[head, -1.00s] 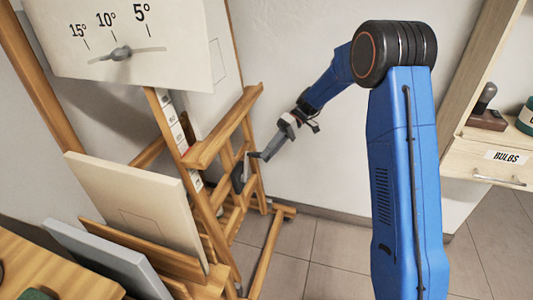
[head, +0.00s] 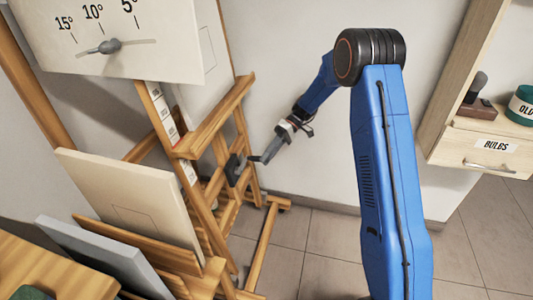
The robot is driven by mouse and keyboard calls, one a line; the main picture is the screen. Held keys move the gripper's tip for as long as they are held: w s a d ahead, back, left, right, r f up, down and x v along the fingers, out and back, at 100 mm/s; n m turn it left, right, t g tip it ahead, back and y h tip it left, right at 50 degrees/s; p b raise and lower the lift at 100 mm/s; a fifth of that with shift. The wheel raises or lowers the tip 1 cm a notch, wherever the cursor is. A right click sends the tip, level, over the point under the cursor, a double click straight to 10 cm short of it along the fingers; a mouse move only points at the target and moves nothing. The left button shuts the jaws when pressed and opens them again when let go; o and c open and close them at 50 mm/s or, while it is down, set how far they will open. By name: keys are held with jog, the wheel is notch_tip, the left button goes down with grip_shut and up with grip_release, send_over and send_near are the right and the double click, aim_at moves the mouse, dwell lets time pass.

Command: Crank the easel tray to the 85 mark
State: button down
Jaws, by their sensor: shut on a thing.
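The wooden easel tray (head: 214,118) is a slanting ledge across the easel (head: 208,218) in the head view. A pale scale strip with marks (head: 162,112) runs up the mast behind it; its numbers are too small to read. The dark crank (head: 236,169) sits on the easel's right side, below the tray. My gripper (head: 264,158) reaches in from the right and is shut on the crank's handle. The handle is mostly hidden by the fingers.
A panel (head: 181,53) with a tilt pointer and degree marks is at upper left. A blank canvas (head: 130,203) and a grey panel (head: 100,255) lean at lower left. A drawer marked BULBS (head: 492,148) is at right. The tiled floor (head: 320,245) near my arm is clear.

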jog(key=shift+f, duration=0.3)
jog(key=shift+s+f+m+g+y, duration=0.1)
jog(key=shift+f+m+g+y, duration=0.2)
jog(key=shift+f, duration=0.25)
jog(key=c, duration=1.6)
grip_release()
notch_tip(320, 180, up, 10)
jog(key=shift+d, duration=0.1)
